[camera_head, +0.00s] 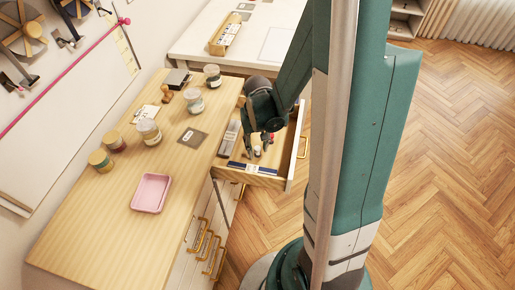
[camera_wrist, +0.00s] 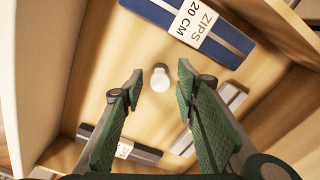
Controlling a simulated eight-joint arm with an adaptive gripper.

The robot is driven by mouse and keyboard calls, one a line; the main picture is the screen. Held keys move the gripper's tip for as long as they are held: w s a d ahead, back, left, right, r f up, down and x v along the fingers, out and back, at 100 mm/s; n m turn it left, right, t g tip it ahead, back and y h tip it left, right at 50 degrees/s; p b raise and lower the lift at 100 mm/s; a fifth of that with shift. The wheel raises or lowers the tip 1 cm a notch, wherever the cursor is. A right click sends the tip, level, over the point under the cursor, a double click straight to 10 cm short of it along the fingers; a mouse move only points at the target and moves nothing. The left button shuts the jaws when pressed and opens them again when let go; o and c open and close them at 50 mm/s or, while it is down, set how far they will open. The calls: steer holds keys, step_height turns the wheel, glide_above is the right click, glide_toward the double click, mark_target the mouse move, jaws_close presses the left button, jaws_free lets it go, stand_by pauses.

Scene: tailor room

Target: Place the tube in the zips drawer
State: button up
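The open drawer (camera_head: 287,170) holds flat packs, and a blue one is labelled "ZIPS 20 CM" (camera_wrist: 193,22) in the wrist view. My gripper (camera_head: 257,150) points down into this drawer. In the wrist view its two green fingers (camera_wrist: 160,82) are spread apart. A small pale round-ended object (camera_wrist: 160,78), which looks like the tube seen end-on, is between the fingertips with a gap on each side. In the head view a small pale shape (camera_head: 257,152) shows by the fingertips. I cannot tell whether the tube rests on the drawer floor.
Other packs lie in the drawer: a grey one (camera_wrist: 232,98) and a dark one (camera_wrist: 128,149). The drawer walls are close around my gripper. On the wooden counter stand several jars (camera_head: 148,131) and a pink tray (camera_head: 151,192). A white table (camera_head: 240,57) is behind.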

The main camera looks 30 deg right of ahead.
step_height(320, 180, up, 11)
steer(key=p, duration=0.2)
steer(key=shift+f+p, duration=0.2)
steer(key=shift+p, duration=0.15)
steer(key=shift+a+r, duration=0.1)
stand_by(0.7)
step_height(320, 180, up, 12)
steer(key=f+n+t, duration=0.1)
steer(key=n+t, duration=0.1)
steer(key=t, duration=0.1)
glide_above(256, 148)
steer(key=s+a, duration=0.2)
steer(key=a, duration=0.4)
steer(key=s+a+r+n+t, duration=0.1)
steer(key=s+a+r+t, duration=0.3)
steer(key=r, duration=0.6)
steer(key=shift+s+a+n, duration=0.3)
steer(key=shift+s+a, duration=0.85)
steer(key=shift+s, duration=0.05)
